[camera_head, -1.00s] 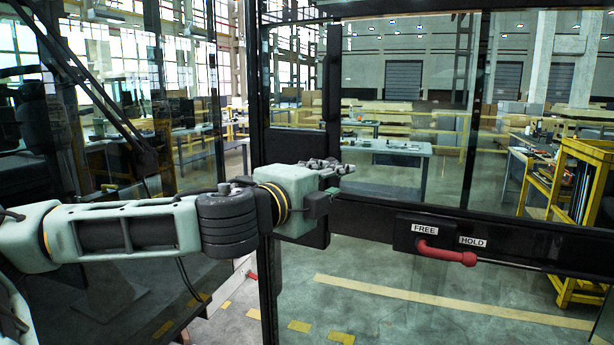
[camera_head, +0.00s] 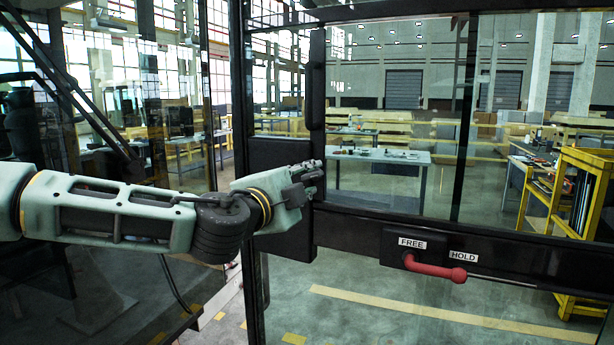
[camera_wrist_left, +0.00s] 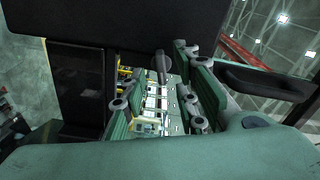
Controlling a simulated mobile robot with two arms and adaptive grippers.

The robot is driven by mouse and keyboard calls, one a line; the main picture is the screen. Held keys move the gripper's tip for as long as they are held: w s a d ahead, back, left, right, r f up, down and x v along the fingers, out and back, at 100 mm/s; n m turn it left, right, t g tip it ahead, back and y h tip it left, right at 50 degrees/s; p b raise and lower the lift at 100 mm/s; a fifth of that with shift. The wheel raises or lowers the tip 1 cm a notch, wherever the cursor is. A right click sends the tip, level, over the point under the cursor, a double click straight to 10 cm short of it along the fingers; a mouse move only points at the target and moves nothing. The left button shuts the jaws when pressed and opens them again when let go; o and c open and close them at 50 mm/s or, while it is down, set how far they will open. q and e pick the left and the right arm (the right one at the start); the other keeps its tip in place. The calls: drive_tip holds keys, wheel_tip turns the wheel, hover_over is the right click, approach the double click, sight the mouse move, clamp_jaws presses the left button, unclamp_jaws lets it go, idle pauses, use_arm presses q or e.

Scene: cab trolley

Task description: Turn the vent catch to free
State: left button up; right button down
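The vent catch is a red handle (camera_head: 436,268) on a dark box on the door's black crossbar. It runs from a pivot below the FREE label (camera_head: 412,243) rightward and slightly down, its end below the HOLD label (camera_head: 464,256). My left gripper (camera_head: 312,174) is left of the catch and higher, in front of the black door post, well apart from the catch. In the left wrist view its fingers (camera_wrist_left: 160,100) stand apart with a gap between them. A small grey knob or lever (camera_wrist_left: 161,66) shows in line with that gap; contact cannot be told. My right gripper is not in view.
The black crossbar (camera_head: 350,230) runs right from the door post, with glass above and below. A black curved handle (camera_wrist_left: 262,82) is close at the right in the left wrist view. A yellow rack (camera_head: 570,190) stands beyond the glass.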

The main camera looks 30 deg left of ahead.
use_arm(q)
drive_tip(key=shift+w+a, duration=0.2)
drive_tip(key=shift+w, duration=0.8)
clamp_jaws()
